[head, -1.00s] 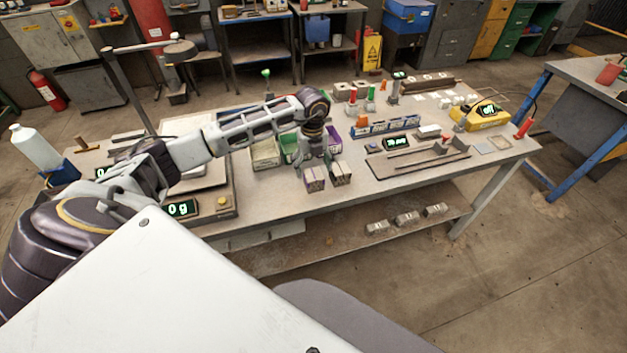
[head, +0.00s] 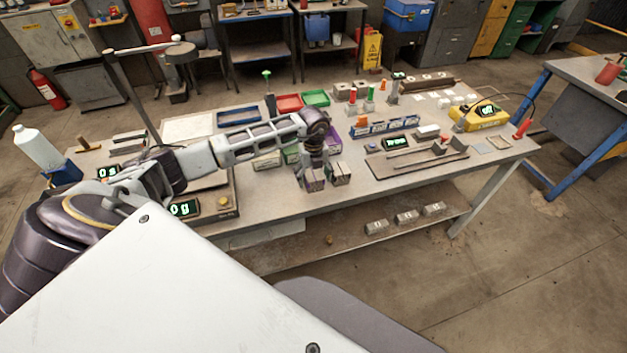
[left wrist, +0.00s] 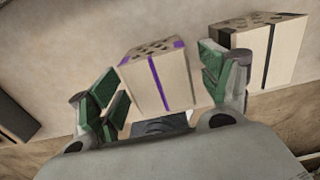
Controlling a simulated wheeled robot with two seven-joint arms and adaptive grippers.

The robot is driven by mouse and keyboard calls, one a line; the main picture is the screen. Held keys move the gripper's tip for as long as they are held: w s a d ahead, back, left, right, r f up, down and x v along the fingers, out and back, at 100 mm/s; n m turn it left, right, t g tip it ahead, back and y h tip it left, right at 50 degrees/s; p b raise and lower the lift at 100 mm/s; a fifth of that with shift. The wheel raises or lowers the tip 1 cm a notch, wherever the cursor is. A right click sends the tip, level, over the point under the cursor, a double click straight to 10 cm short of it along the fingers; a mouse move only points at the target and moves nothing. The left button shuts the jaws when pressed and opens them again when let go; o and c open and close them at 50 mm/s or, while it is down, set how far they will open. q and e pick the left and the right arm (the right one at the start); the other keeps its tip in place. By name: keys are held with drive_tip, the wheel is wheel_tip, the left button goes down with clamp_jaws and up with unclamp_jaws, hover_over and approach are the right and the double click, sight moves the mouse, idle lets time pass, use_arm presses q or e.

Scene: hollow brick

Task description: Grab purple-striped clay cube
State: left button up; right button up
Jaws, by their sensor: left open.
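The purple-striped clay cube (left wrist: 160,77) is tan with a holed top face and thin purple stripes. In the left wrist view it stands between the fingers of my left gripper (left wrist: 168,90), which are open on either side of it. A gap to the fingers is hard to judge. In the head view my left gripper (head: 315,165) points down over the cube (head: 313,186) and hides its top. A similar cube with a dark stripe (left wrist: 268,50) stands just to the right; it also shows in the head view (head: 340,179). My right gripper is not in view.
A flat rack with bars (head: 415,162) lies to the right. A scale with a lit display (head: 184,208) is at left. The table's front edge is close to the cubes.

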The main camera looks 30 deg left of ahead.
sight(313, 174)
use_arm(q)
drive_tip(key=c, duration=1.2)
drive_tip(key=shift+r, duration=0.1)
drive_tip(key=shift+r+b, duration=0.8)
drive_tip(key=shift+r, duration=4.15)
